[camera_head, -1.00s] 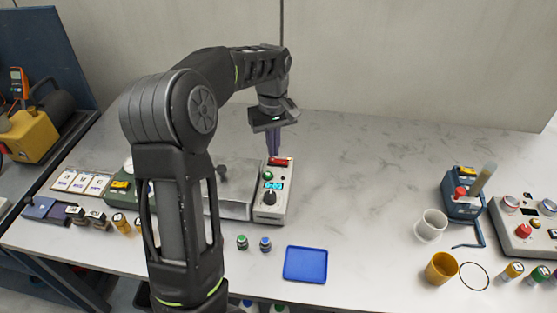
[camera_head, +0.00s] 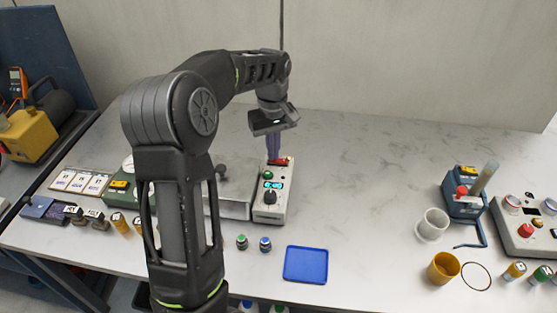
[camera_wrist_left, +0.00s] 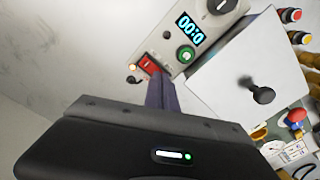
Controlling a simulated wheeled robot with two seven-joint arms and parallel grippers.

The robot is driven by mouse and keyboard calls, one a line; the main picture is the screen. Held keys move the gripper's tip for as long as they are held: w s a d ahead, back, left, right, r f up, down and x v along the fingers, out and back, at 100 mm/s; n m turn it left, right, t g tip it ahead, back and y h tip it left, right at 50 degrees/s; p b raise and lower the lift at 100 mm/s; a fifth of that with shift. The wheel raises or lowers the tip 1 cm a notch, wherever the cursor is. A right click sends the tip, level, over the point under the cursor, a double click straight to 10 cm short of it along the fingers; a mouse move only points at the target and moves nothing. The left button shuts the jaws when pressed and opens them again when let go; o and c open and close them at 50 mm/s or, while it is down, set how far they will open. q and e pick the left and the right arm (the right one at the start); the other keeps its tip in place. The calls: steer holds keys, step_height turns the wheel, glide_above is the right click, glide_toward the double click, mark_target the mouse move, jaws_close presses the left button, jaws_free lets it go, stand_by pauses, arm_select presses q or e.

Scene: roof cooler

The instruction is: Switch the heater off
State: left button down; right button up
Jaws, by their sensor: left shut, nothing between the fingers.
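The heater's control box (camera_head: 275,211) is light grey and stands on the table beside a grey metal box. It carries a red rocker switch (camera_head: 281,161), a green button (camera_head: 268,175), a lit blue display and a black knob (camera_head: 269,197). The switch also shows in the left wrist view (camera_wrist_left: 149,65), with a small glowing orange lamp (camera_wrist_left: 132,68) near it. My left gripper (camera_head: 273,158) is shut and empty, pointing down with its tips at the red switch. In the left wrist view its fingers (camera_wrist_left: 160,84) end right beside the switch; contact is unclear. My right gripper is not in view.
The grey metal box (camera_head: 236,188) with a black knob adjoins the control box on the left. A blue tray (camera_head: 306,264) and two small buttons lie in front. Cups and a blue device (camera_head: 463,205) stand at right. The table's back right is clear.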

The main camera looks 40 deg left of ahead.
arm_select(q)
steer(key=shift+f, duration=0.25)
steer(key=shift+r+p, duration=2.75)
steer(key=shift+r, duration=0.8)
